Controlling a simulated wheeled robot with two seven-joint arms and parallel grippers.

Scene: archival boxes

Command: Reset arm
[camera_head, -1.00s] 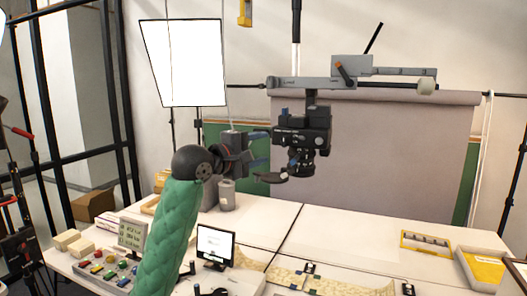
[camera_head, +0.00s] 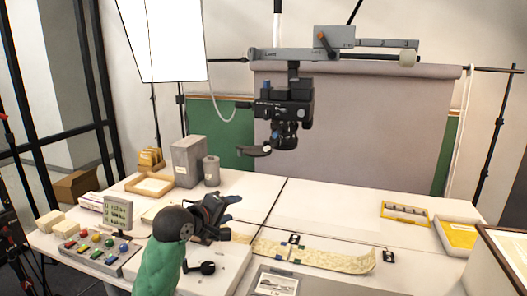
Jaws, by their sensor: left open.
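My left arm in its green padded sleeve comes up from the bottom of the head view. Its gripper (camera_head: 234,216) is low over the front middle of the table (camera_head: 330,215), fingers spread and pointing right, with nothing seen between them. A pale patterned strip (camera_head: 325,256) lies just to the right of the fingers. I cannot tell how high the gripper is above the surface. The arm and gripper hide part of the table behind them. My right gripper is not in view.
A camera (camera_head: 284,105) hangs over the table from a grey arm. A grey archival box (camera_head: 187,162) stands at the back left. A button panel (camera_head: 98,250) is at the front left. A yellow-edged tray (camera_head: 405,214) and a framed sheet (camera_head: 500,262) are at right.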

